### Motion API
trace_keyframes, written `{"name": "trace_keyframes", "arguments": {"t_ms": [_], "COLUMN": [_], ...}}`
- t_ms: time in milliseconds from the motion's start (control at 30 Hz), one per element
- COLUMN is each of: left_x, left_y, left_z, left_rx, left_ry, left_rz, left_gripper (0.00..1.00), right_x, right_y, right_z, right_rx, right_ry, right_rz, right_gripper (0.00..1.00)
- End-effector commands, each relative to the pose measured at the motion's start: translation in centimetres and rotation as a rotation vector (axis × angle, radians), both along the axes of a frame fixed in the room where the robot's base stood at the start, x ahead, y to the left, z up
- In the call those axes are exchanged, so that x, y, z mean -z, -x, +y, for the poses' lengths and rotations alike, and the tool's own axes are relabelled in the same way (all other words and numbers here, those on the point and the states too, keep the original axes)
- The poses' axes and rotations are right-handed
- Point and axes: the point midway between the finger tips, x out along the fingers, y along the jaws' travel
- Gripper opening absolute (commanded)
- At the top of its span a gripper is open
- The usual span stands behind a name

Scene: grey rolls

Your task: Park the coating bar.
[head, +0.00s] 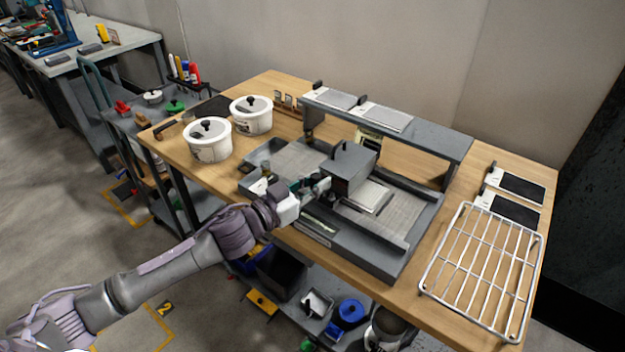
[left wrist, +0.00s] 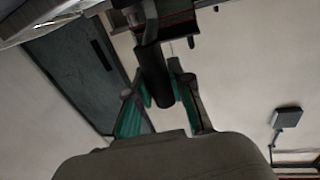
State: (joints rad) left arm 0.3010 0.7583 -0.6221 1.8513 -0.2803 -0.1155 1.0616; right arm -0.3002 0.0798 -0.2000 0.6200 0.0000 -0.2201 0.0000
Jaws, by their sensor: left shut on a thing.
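The coating machine (head: 398,262) is a long grey bed on the wooden table. A grey box-shaped block with a dark knob on top, which seems to be the coating bar (head: 350,170), sits across its middle. My left gripper (head: 312,187) reaches in from the left to the near-left side of this block. In the left wrist view its teal fingers (left wrist: 161,98) are shut on a dark cylindrical handle (left wrist: 154,72). The handle seems to belong to the block; the joint between them is not clear. A pale sheet (head: 367,196) lies on the bed just right of the block.
A raised grey shelf (head: 425,132) with two plates stands behind the machine. Two white lidded pots (head: 209,140) stand at the left. A wire rack (head: 482,268) and two dark panels (head: 508,208) lie at the right. Bins fill the shelf below.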

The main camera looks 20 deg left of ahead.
Motion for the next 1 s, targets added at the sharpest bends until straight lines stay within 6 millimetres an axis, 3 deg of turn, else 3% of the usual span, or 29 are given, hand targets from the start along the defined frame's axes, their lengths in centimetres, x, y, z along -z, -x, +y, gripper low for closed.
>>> {"name": "trace_keyframes", "arguments": {"t_ms": [400, 600, 800, 1000], "left_x": [-0.3, -0.2, -0.1, -0.1], "left_y": [3.5, 4.8, 5.3, 5.5], "left_z": [-9.5, -13.0, -14.6, -14.9], "left_rx": [0.01, 0.01, 0.008, 0.009], "left_ry": [0.013, 0.011, 0.006, 0.005], "left_rz": [0.004, 0.002, 0.0, -0.001], "left_gripper": [0.0, 0.0, 0.0, 0.0], "right_x": [-2.7, -3.0, -3.2, -3.2], "right_y": [0.0, 0.0, 0.0, 0.0], "right_z": [0.0, 0.0, 0.0, 0.0], "right_rx": [0.0, 0.0, 0.0, 0.0], "right_ry": [0.0, 0.0, 0.0, 0.0], "right_rz": [0.0, 0.0, 0.0, 0.0], "right_gripper": [0.0, 0.0, 0.0, 0.0]}}
